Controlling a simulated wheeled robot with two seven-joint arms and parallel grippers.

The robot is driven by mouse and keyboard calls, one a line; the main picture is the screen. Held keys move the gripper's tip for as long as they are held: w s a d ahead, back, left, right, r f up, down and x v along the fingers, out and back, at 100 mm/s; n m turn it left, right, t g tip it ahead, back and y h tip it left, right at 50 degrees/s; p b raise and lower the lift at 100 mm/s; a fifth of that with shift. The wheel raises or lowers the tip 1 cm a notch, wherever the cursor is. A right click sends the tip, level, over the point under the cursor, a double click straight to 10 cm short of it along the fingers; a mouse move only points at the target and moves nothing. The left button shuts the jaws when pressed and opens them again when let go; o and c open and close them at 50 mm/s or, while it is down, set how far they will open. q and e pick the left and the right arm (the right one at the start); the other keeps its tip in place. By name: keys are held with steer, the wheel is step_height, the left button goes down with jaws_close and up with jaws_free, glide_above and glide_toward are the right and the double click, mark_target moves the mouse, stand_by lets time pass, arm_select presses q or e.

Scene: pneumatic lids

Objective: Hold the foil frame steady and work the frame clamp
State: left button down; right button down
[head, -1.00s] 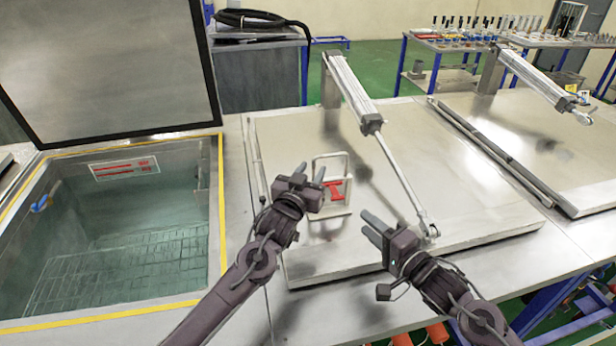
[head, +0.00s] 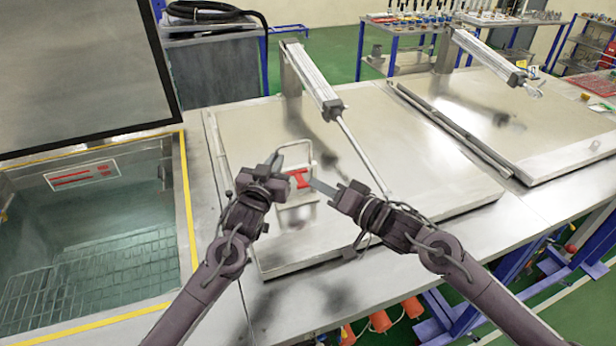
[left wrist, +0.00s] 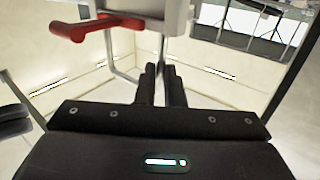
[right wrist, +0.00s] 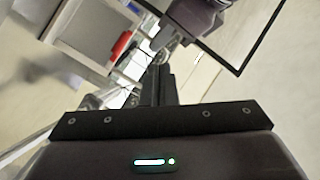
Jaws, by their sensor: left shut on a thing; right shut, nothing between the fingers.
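The foil frame (head: 311,155), a pale upright frame of thin bars, stands on the left metal lid. Its red frame clamp (head: 299,179) sits in the middle; its red handle (left wrist: 90,28) shows large in the left wrist view and small in the right wrist view (right wrist: 122,45). My left gripper (head: 275,163) is at the frame's left side, shut on the frame; its fingers hide the contact. My right gripper (head: 318,186) is shut and empty, its tips close to the frame's right side, near the red clamp. I cannot tell whether they touch it.
An open tank (head: 90,240) with a yellow edge and raised lid (head: 80,70) lies at the left. A pneumatic cylinder (head: 311,80) slants over the left metal lid (head: 440,170), its rod passing behind my right gripper. A second cylinder (head: 490,57) stands further right.

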steer(key=a+r+n+g+y, duration=0.1)
steer(key=a+r+n+g, duration=0.15)
steer(key=n, duration=0.55)
steer(key=a+r+n+g+y, duration=0.1)
steer(key=a+r+n+g, duration=0.2)
steer(key=n, duration=0.6)
steer(key=w+d+r+n+g+h, duration=0.1)
steer(key=d+n+g+h, duration=0.2)
steer(key=d+n+g, duration=0.2)
steer(key=d+n, duration=0.3)
steer(key=d, duration=0.4)
steer(key=shift+w+d+h, duration=0.2)
steer(key=shift+d+h, duration=0.2)
steer(key=shift+r, duration=0.1)
